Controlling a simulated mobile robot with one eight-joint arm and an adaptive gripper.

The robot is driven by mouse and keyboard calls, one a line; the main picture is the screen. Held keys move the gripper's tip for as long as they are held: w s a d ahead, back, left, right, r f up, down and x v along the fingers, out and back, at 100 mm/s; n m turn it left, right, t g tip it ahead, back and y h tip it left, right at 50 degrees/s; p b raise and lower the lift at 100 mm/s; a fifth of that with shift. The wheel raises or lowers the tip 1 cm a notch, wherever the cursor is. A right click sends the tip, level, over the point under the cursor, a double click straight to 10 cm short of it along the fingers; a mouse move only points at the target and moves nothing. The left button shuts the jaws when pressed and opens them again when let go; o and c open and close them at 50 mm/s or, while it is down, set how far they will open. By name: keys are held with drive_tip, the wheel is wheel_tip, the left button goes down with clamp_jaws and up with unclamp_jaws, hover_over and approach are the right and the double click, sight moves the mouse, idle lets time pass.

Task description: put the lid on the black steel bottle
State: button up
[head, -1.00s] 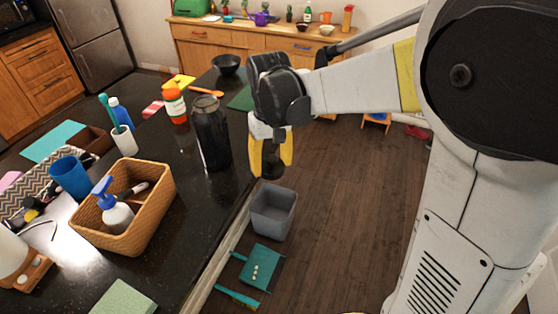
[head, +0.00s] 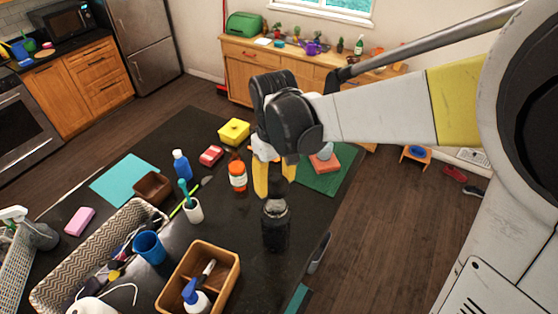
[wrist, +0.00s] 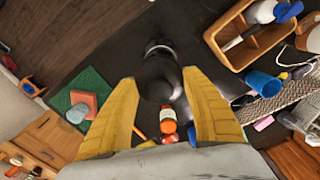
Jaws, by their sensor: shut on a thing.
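The black steel bottle (head: 276,232) stands upright on the dark counter, its open mouth showing in the head view. My gripper (head: 271,186), with yellow fingers, is shut on a small black lid (head: 279,186), just above and behind the bottle's mouth in the picture. In the wrist view, the dark round lid (wrist: 160,82) sits between the fingertips, with the bottle (wrist: 159,48) beyond it. I cannot tell whether the lid touches the bottle. The fingers hide part of the lid in the head view.
A wooden caddy (head: 232,278) with a blue-pump bottle stands at the front left of the bottle. An orange-and-white bottle (head: 237,176) stands behind to the left. A green mat (head: 326,180) lies behind to the right. The counter's right edge is close.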

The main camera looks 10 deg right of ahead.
drive_tip(key=shift+w+a+r, duration=0.15)
drive_tip(key=shift+w+a, duration=0.05)
drive_tip(key=shift+w, duration=0.1)
drive_tip(key=shift+s+d, duration=0.2)
drive_tip(key=shift+s, duration=0.4)
drive_tip(key=shift+s+f+b, duration=0.15)
drive_tip(key=shift+f+b, duration=0.15)
drive_tip(key=shift+b, duration=0.05)
wheel_tip(320, 180, down, 4)
drive_tip(key=b, duration=0.3)
drive_tip(key=shift+f, duration=0.2)
drive_tip(key=shift+w+f+b, duration=0.25)
drive_tip(key=shift+f+b, duration=0.2)
drive_tip(key=shift+f, duration=0.1)
drive_tip(key=shift+r, duration=0.1)
drive_tip(key=shift+f+b, duration=0.2)
drive_tip(key=shift+b, duration=0.45)
idle(0.5)
idle(0.3)
